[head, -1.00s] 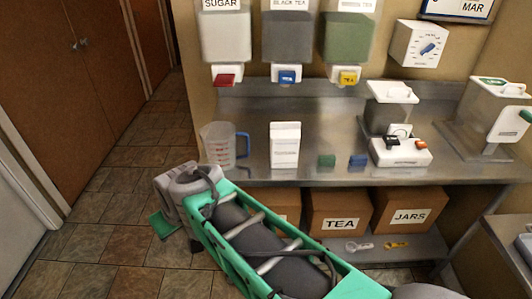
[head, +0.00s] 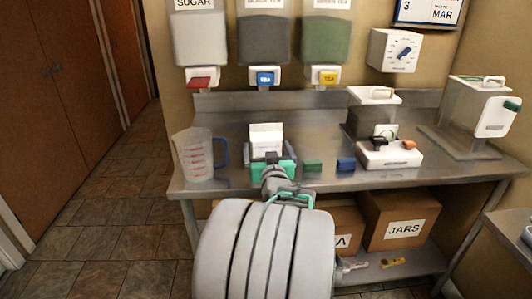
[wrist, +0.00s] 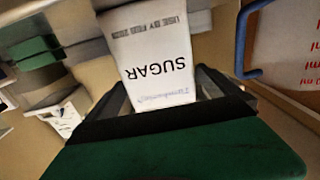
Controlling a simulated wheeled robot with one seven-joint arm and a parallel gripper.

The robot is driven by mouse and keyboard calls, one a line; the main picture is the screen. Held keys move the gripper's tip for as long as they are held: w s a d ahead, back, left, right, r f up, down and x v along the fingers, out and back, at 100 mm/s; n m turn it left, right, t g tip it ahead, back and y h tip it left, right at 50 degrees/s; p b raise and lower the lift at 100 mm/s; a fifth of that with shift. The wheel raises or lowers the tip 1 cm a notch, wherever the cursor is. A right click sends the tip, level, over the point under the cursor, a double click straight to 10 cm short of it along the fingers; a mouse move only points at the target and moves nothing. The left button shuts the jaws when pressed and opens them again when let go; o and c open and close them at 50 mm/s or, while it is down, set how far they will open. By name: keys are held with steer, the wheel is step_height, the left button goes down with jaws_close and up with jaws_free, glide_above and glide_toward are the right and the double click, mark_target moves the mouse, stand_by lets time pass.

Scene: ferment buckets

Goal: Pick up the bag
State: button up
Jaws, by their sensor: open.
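The bag (head: 266,136) is white and stands upright on the steel counter. In the wrist view the bag (wrist: 150,50) shows the print SUGAR and appears tilted. My gripper (head: 267,159) is at the bag's front, low on it, and hides its lower part in the head view. In the wrist view my gripper (wrist: 162,95) has one dark finger on each side of the bag, and the jaws are open. I cannot tell whether either finger touches the bag.
A clear measuring jug (head: 198,157) with a blue handle stands close left of the bag. Dispensers (head: 262,40) hang above the steel counter (head: 435,168).

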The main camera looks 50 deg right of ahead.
steer(key=shift+x, duration=1.15)
steer(key=shift+c, duration=0.6)
steer(key=c, duration=1.6)
steer(key=shift+r, duration=0.1)
steer(key=shift+c, duration=0.4)
